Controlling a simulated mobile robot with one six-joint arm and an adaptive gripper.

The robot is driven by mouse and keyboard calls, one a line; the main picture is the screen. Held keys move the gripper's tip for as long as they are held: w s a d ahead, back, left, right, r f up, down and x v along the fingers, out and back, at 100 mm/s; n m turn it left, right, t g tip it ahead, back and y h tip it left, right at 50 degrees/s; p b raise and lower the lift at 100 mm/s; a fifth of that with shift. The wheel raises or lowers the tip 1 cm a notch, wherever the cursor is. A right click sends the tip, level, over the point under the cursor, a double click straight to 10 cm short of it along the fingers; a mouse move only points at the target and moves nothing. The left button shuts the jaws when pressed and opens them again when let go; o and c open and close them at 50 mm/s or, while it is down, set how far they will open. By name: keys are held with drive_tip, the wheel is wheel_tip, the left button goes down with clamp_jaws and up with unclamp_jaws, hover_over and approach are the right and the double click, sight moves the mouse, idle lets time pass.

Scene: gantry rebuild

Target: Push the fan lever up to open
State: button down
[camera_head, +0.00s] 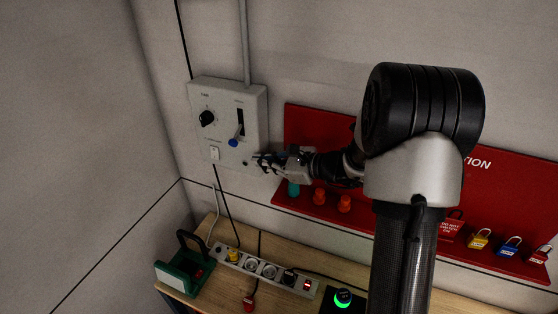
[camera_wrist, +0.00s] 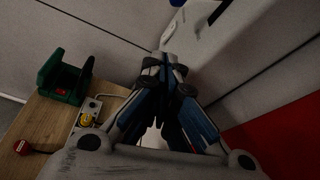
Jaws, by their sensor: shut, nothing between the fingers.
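The fan control box (camera_head: 228,115) is a pale grey panel on the wall in the head view. Its lever has a blue knob (camera_head: 233,142) at the lower end of a dark vertical slot (camera_head: 240,123), so the lever points down. My gripper (camera_head: 258,160) is just right of and below the knob, near the box's lower right edge, apart from the knob. Its fingers are shut and empty. In the wrist view the closed fingers (camera_wrist: 165,68) point towards the box's underside (camera_wrist: 205,35), and a bit of blue shows at the top edge (camera_wrist: 176,3).
A black rotary knob (camera_head: 207,118) and a small white switch (camera_head: 214,153) are on the same box. A red lockout board (camera_head: 300,125) with padlocks is to the right. Below, a wooden bench (camera_head: 207,225) holds a power strip (camera_head: 267,269) and a green device (camera_head: 184,275).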

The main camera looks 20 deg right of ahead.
sight(236, 135)
drive_tip(key=w+a+r+p, duration=0.1)
drive_tip(key=w+a+r, duration=0.1)
drive_tip(key=a, duration=0.1)
drive_tip(key=shift+r+p, duration=0.35)
drive_tip(key=shift+p, duration=0.05)
drive_tip(key=shift+w, duration=0.1)
drive_tip(key=shift+s+a+r+b, duration=0.4)
drive_tip(key=shift+r, duration=0.1)
idle(0.4)
drive_tip(key=shift+m+g+y, duration=0.3)
drive_tip(key=shift+m, duration=0.3)
drive_tip(key=shift+s+a+r, duration=0.2)
drive_tip(key=shift+r, duration=0.65)
drive_tip(key=shift+s+a+r, duration=0.25)
drive_tip(key=shift+r, duration=0.65)
drive_tip(key=shift+s+a+r, duration=0.2)
drive_tip(key=shift+r, duration=0.65)
drive_tip(key=shift+r+p, duration=0.15)
drive_tip(key=shift+p, duration=0.15)
